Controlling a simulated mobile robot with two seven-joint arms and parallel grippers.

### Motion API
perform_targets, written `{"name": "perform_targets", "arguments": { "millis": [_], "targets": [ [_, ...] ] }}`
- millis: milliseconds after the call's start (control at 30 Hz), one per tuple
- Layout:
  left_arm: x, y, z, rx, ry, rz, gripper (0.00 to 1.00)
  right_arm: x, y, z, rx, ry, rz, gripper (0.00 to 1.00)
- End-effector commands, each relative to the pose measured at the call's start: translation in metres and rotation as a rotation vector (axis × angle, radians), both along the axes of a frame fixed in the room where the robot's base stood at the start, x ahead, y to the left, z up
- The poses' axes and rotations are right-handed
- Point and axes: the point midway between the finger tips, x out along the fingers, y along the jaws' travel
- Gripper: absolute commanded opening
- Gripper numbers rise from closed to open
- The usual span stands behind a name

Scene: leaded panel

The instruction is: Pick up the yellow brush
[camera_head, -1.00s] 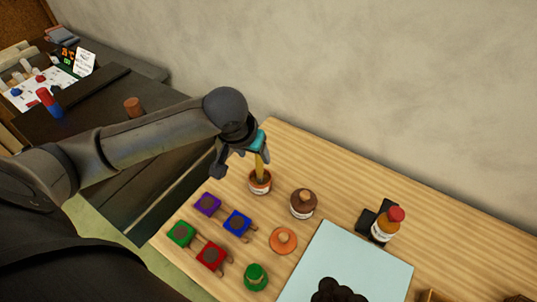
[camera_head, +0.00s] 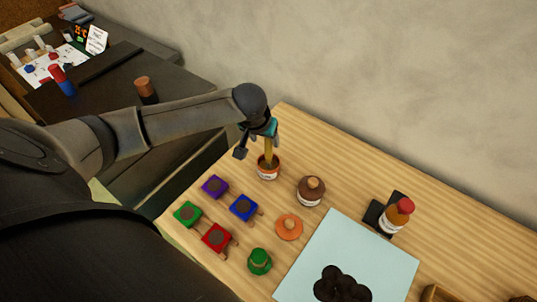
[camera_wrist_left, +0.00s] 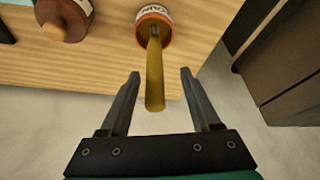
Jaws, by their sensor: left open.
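The yellow brush (camera_head: 268,150) stands upright in a small terracotta pot (camera_head: 268,173) with a white label, near the table's back left edge. My left gripper (camera_head: 257,143) is at the upper end of the brush in the head view. In the left wrist view the brush handle (camera_wrist_left: 155,80) points toward my open left gripper (camera_wrist_left: 157,88), its end lying between the two fingers with gaps on both sides. The brush's lower end is inside the pot (camera_wrist_left: 153,24). My right gripper is not in view.
A brown lidded jar (camera_head: 311,191) stands right of the pot. Purple (camera_head: 215,186), blue (camera_head: 243,207), green (camera_head: 187,213) and red (camera_head: 216,237) small blocks lie in front. An orange lid (camera_head: 288,227), a green piece (camera_head: 259,261) and a pale blue sheet (camera_head: 345,247) are nearby.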

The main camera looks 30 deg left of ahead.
Motion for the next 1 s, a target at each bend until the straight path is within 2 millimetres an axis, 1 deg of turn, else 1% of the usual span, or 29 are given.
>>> {"name": "perform_targets", "arguments": {
  "millis": [133, 300, 433, 567, 767, 800, 833, 1000],
  "targets": [
    [0.008, -0.001, -0.01, 0.001, 0.001, 0.0, 0.64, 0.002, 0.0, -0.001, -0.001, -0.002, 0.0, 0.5],
    [0.02, -0.004, -0.027, -0.001, 0.001, 0.001, 0.64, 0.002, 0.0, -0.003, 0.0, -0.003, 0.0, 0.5],
    [0.024, -0.002, -0.04, 0.0, 0.002, 0.0, 0.64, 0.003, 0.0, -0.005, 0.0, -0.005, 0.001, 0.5],
    [0.026, -0.002, -0.044, 0.0, 0.0, -0.001, 0.64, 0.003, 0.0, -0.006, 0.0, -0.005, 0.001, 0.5],
    [0.026, -0.002, -0.044, 0.001, 0.0, -0.002, 0.64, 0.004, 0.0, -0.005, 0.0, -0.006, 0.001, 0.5],
    [0.026, -0.001, -0.044, 0.0, 0.0, -0.001, 0.62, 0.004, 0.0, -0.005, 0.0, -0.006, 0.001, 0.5],
    [0.026, -0.001, -0.044, 0.0, 0.0, -0.001, 0.59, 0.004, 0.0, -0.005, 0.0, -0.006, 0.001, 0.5],
    [0.026, -0.001, -0.044, 0.001, 0.001, -0.001, 0.4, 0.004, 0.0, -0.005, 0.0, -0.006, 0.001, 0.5]
  ]
}}
